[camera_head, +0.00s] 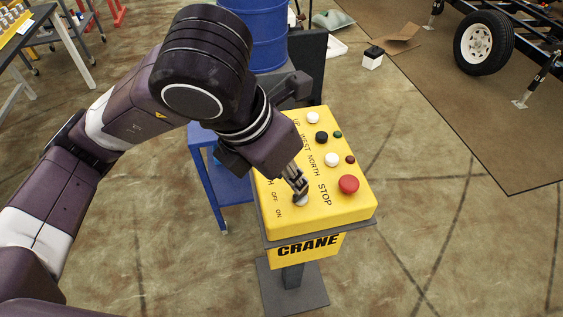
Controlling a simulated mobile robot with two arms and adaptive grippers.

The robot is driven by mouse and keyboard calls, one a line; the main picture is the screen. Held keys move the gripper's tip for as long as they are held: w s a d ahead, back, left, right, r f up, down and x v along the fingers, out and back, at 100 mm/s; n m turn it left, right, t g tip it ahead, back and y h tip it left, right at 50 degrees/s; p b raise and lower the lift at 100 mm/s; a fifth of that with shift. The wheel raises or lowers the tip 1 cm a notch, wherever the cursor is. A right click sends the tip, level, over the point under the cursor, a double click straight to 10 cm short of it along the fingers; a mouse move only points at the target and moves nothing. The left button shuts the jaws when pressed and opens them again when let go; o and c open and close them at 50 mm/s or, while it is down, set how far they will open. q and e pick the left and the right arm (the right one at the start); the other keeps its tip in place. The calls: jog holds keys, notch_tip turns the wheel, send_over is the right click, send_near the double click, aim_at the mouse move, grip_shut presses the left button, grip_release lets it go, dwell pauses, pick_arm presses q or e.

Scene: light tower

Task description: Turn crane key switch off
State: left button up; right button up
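The yellow crane control box (325,185) stands on a post in the middle of the view, with "CRANE" on its front. The key switch (301,201) is a round silver piece near the box's front left, beside the "OFF" and "ON" labels. My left gripper (300,190) reaches down from the upper left, with its fingertips right at the switch. The fingers look close together, but whether they grip the key is too small to tell. The key and its angle are mostly hidden by the fingertips. My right gripper is not in view.
A red STOP button (348,184) is just right of my gripper. White, black, green and dark red buttons fill the panel's right side. A blue cart (218,180) and blue barrel (268,35) stand behind. The floor to the right is open, with a trailer wheel (484,43) beyond.

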pick_arm(q)
jog(key=shift+v, duration=2.05)
jog(key=shift+d, duration=0.1)
